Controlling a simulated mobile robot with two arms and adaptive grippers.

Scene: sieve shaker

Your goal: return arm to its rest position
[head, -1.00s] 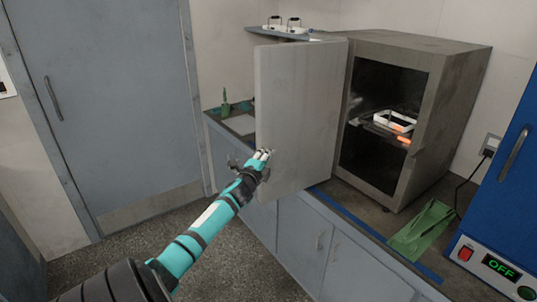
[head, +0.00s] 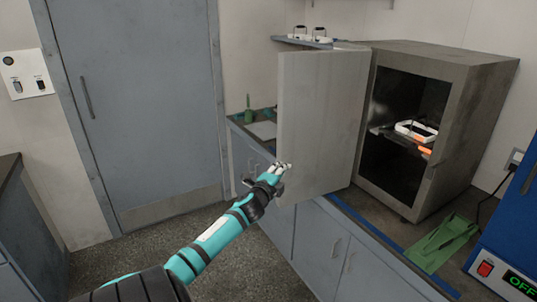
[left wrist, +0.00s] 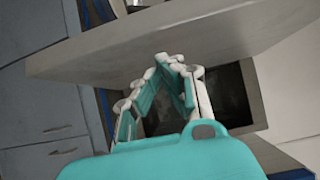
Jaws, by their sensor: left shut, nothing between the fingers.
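My left arm reaches in from the bottom left of the head view. Its gripper (head: 283,168) is shut and empty, at the outer face of the open grey cabinet door (head: 320,120). In the left wrist view the shut fingertips (left wrist: 172,60) point towards the door's edge (left wrist: 190,45); I cannot tell whether they touch it. The cabinet (head: 440,130) stands open on the counter. A white tray-like item (head: 415,130) with an orange glow beside it sits on its inner shelf. My right gripper is not in view.
Grey lower cupboards (head: 335,260) run under the counter. A closed door (head: 140,110) stands at the left. The floor (head: 235,270) beside the cupboards is clear.

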